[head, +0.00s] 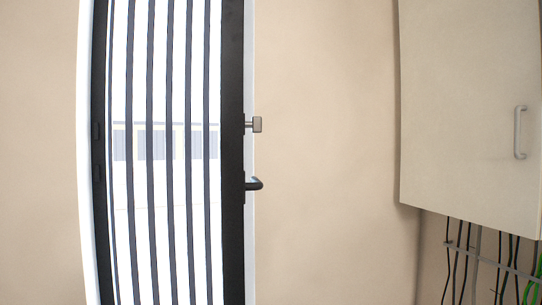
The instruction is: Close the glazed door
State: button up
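The glazed door (232,80) stands at the left of the head view, a dark frame with several dark vertical bars over bright glass. A dark lever handle (254,184) is on its right stile, with a grey knob (256,125) above it. The door leaf looks close to its white frame (249,50); I cannot tell whether it is fully shut. The door's top and bottom are out of the picture. My gripper is not in view.
A beige cabinet (465,100) with a grey pull handle (520,132) hangs on the wall at the right. Several dark and green cables (500,270) run below it. Bare beige wall (325,150) lies between the door and the cabinet.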

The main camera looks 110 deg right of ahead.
aim_at(232, 115)
jog(key=k, duration=1.45)
jog(key=z, duration=3.1)
jog(key=k, duration=0.1)
jog(key=z, duration=0.05)
